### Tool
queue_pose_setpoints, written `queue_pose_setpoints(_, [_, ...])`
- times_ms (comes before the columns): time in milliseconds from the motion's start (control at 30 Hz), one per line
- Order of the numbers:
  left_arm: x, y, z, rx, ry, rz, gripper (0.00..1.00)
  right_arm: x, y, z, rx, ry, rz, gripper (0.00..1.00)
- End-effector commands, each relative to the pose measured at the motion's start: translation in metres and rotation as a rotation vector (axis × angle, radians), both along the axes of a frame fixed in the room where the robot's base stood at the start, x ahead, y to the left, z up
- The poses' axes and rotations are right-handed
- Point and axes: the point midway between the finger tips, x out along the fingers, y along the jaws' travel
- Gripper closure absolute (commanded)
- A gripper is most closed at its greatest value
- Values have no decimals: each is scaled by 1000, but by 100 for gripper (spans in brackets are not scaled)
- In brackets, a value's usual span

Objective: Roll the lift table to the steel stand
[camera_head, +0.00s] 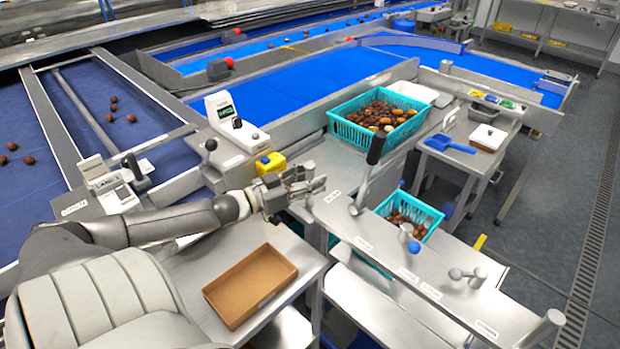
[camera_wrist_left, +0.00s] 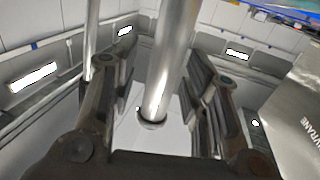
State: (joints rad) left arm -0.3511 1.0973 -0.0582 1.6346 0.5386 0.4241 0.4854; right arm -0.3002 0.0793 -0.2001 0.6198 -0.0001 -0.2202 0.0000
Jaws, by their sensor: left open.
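My left gripper (camera_head: 292,190) is over the gap between the brown-tray table and the lever panel. Its fingers stand apart, with a round steel post (camera_wrist_left: 172,65) showing between them in the left wrist view (camera_wrist_left: 160,115); I cannot tell whether they touch it. No label marks the lift table or the steel stand, so I cannot tell which is which. A small steel table (camera_head: 452,166) with a blue scoop (camera_head: 449,144) stands at the right. A steel table (camera_head: 190,275) holds a brown tray (camera_head: 250,284) in front. My right gripper is out of view.
A lever panel (camera_head: 440,268) with a tall black-handled lever (camera_head: 368,172) lies right of my gripper. A teal crate of dates (camera_head: 345,132) sits behind; a smaller teal crate (camera_head: 432,212) sits lower. Open grey floor (camera_head: 560,220) with a drain lies at the right.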

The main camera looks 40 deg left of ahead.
Motion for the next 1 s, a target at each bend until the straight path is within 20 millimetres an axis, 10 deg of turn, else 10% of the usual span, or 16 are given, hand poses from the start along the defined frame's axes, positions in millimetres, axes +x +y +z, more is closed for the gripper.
queue_pose_setpoints(167, [0,0,0,0,0,0,58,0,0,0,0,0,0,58])
queue_pose_setpoints(500, [0,0,0,-1,0,0,100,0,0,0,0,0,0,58])
queue_pose_setpoints(767, [0,2,0,1,1,1,100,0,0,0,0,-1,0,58])
queue_pose_setpoints(1000, [3,43,0,5,-1,9,100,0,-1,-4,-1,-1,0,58])
